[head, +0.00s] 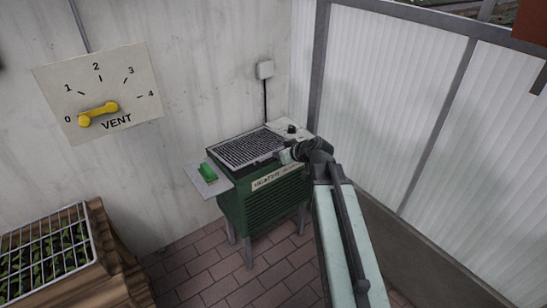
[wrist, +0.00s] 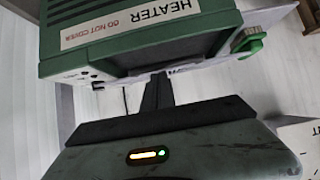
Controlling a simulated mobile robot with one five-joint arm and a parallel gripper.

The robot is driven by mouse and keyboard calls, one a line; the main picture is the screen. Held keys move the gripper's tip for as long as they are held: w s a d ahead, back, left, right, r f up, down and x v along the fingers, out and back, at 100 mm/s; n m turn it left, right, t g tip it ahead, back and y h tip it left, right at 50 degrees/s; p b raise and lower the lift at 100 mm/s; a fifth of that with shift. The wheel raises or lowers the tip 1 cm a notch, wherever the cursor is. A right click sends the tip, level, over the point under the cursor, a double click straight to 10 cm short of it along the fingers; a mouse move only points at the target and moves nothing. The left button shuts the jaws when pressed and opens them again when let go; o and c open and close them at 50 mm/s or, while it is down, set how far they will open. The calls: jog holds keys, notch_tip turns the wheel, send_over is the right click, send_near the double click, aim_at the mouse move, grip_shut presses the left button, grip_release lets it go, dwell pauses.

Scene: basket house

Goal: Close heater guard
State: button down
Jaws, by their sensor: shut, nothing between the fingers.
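The green heater (head: 262,200) stands on legs against the wall in the head view, with a dark grille on top. A pale flat plate with a green handle (head: 208,173) sticks out from its left side; I take this to be the guard. The handle also shows at upper right in the wrist view (wrist: 248,43). My gripper (head: 285,157) is at the heater's upper right front, apart from the handle. In the wrist view, my dark fingers (wrist: 157,92) are together and empty, near the heater front (wrist: 140,25). Whether they touch it I cannot tell.
A yellow vent lever (head: 98,113) is on a dial board on the wall, its knob end near 0. A wire-covered planter (head: 45,250) stands at lower left. A ribbed translucent wall (head: 395,100) is on the right. Brick floor (head: 190,275) is free left of the heater.

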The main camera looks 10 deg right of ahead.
notch_tip(320, 180, down, 8)
jog(key=s+b, duration=0.2)
jog(key=b, duration=0.4)
jog(key=shift+d, duration=0.3)
jog(key=shift+a+r, duration=0.15)
jog(key=shift+r, duration=0.05)
